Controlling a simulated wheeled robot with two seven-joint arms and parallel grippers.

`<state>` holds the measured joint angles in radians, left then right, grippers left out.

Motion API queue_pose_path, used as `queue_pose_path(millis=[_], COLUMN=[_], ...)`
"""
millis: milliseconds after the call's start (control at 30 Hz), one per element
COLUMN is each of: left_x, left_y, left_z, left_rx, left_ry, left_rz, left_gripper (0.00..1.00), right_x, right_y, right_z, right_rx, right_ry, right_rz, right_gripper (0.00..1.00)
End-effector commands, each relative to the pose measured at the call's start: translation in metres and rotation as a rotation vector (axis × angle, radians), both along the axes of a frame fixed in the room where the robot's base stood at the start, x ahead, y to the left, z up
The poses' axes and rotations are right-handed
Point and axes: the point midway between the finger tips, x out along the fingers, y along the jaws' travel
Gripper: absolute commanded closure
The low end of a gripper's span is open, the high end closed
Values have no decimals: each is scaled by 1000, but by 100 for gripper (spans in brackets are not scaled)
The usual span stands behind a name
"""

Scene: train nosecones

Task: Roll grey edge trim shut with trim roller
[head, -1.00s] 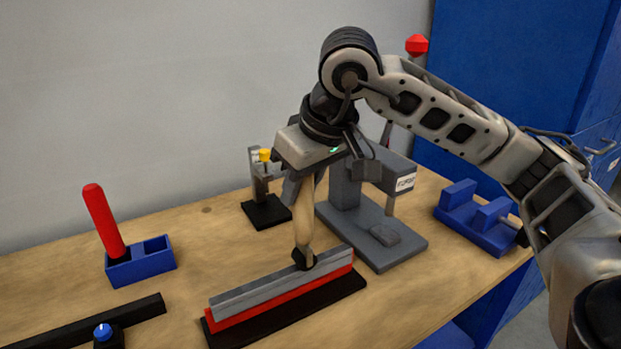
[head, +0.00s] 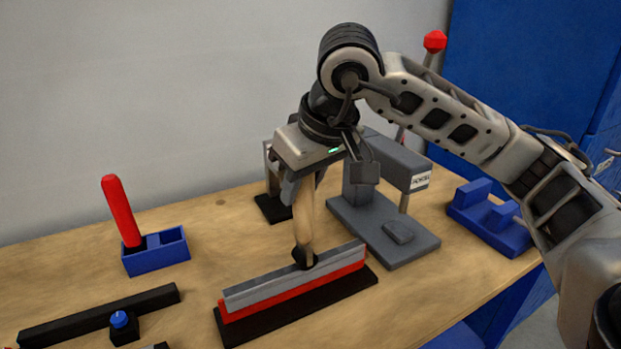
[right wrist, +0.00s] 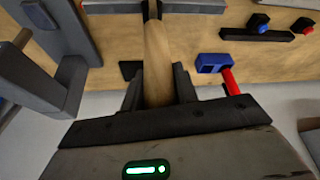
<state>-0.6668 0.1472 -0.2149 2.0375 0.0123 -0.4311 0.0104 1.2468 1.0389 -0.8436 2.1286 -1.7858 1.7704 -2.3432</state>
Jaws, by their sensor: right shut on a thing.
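The grey edge trim (head: 295,276) lies along the top of a red strip (head: 300,293) on a black base (head: 260,325) on the workbench. My right gripper (head: 304,190) is shut on the wooden handle of the trim roller (head: 305,220). The handle also shows between the fingers in the right wrist view (right wrist: 158,70). The roller's dark head (head: 304,258) points down and meets the trim near its middle; its exact contact is too small to tell. My left gripper is not in view.
A grey press (head: 385,195) stands just behind and right of the trim. A blue holder with a red-handled tool (head: 123,212) is at the left. A black bar (head: 100,315) and a blue-button block (head: 122,325) lie front left. A blue fixture (head: 490,218) is at the right.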

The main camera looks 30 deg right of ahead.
Motion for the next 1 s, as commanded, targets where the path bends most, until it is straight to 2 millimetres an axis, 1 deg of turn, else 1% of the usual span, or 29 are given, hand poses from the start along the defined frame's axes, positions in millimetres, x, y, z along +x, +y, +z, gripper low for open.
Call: queue_pose_path(millis=[33,200,633,1000], left_x=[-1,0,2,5], left_y=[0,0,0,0], left_z=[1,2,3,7], left_rx=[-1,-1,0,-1], left_ry=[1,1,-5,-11], left_rz=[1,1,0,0], left_gripper=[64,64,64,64], right_x=[0,0,1,3], right_y=[5,11,14,32], right_z=[0,0,-1,0], right_rx=[4,4,3,4], right_ry=[3,2,2,2], right_rz=[6,5,5,6], right_gripper=[96,96,96,96])
